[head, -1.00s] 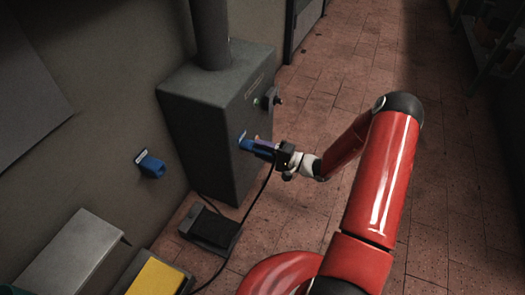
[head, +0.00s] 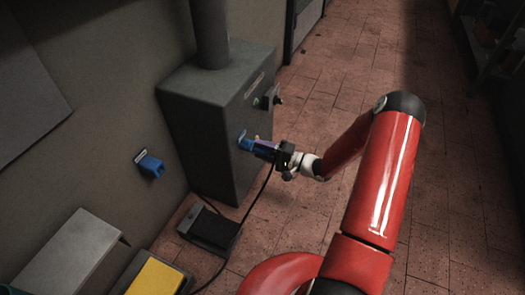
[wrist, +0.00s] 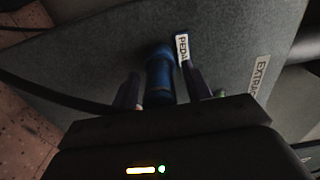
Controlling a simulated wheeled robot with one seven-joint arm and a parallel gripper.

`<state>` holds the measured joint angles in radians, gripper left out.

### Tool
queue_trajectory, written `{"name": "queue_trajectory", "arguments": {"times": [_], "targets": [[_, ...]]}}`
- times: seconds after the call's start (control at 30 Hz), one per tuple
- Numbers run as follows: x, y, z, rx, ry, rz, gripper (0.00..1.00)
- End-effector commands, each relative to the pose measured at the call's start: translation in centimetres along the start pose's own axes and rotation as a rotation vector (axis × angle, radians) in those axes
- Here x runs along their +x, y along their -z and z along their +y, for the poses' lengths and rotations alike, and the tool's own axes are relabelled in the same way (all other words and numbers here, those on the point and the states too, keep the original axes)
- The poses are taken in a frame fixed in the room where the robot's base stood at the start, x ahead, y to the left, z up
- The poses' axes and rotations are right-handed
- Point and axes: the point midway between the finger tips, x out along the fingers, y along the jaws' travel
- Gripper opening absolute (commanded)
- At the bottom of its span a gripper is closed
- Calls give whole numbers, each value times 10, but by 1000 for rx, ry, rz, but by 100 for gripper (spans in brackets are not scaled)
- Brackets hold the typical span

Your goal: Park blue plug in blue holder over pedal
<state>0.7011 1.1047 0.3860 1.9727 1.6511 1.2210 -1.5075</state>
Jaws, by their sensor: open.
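The blue plug (wrist: 160,80) sits at the front of the grey cabinet, beside a label that reads PEDA, partly cut off. It also shows in the head view (head: 246,143). My gripper (head: 265,149) is at the plug, with one finger on each side of it in the wrist view. The jaws are open, and a gap shows beside the plug. The blue holder (head: 151,166) is on the wall to the left of the cabinet, below a small white label, and looks empty. The black pedal (head: 210,228) lies on the floor in front of the cabinet.
The grey cabinet (head: 205,115) has a pipe on top and a dark fitting (head: 270,97) on its face. A black cable hangs from near the plug to the floor. A grey bench (head: 65,255) and a yellow-topped box (head: 157,277) stand at lower left. Floor to the right is open.

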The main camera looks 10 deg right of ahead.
Motion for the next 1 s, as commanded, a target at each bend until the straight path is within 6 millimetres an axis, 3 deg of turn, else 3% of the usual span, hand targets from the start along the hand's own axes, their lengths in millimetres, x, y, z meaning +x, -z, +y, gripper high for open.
{"name": "queue_trajectory", "arguments": {"times": [0.07,0.4,1.0], "targets": [[0,0,0,0,0,0,46],[0,0,0,0,0,0,2],[-16,0,0,-1,1,1,0]]}}
